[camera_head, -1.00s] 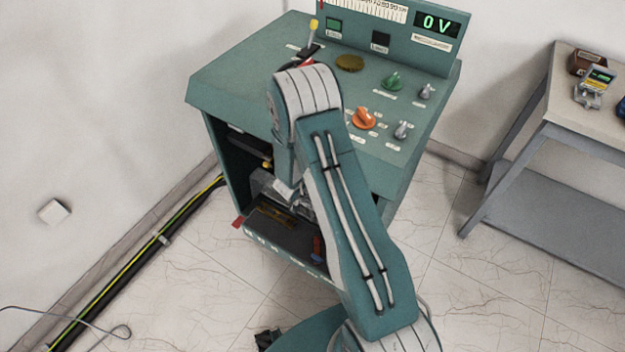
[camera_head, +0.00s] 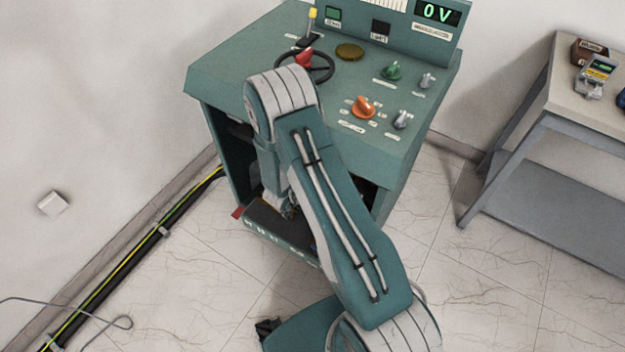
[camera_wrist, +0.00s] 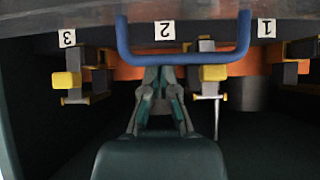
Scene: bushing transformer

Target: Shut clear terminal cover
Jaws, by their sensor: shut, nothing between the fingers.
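A blue U-shaped handle (camera_wrist: 185,58) crosses the upper middle of the wrist view, below a grey edge. My gripper (camera_wrist: 160,72) is shut and empty, its fingertips just under the handle's bar in the picture; I cannot tell whether they touch. I cannot make out the clear cover's sheet for sure. Terminals with yellow blocks (camera_wrist: 66,80) show behind, near upside-down labels 3, 2 and 1. In the head view my gripper (camera_head: 287,208) is partly hidden by my arm, inside the open front of the green cabinet (camera_head: 225,80).
On the cabinet top are a black handwheel (camera_head: 322,66), an orange knob (camera_head: 363,107) and a green knob (camera_head: 392,70). The display (camera_head: 438,12) reads 0 V. A grey side table (camera_head: 548,102) stands at the right. Black and yellow cables (camera_head: 150,245) run along the left wall.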

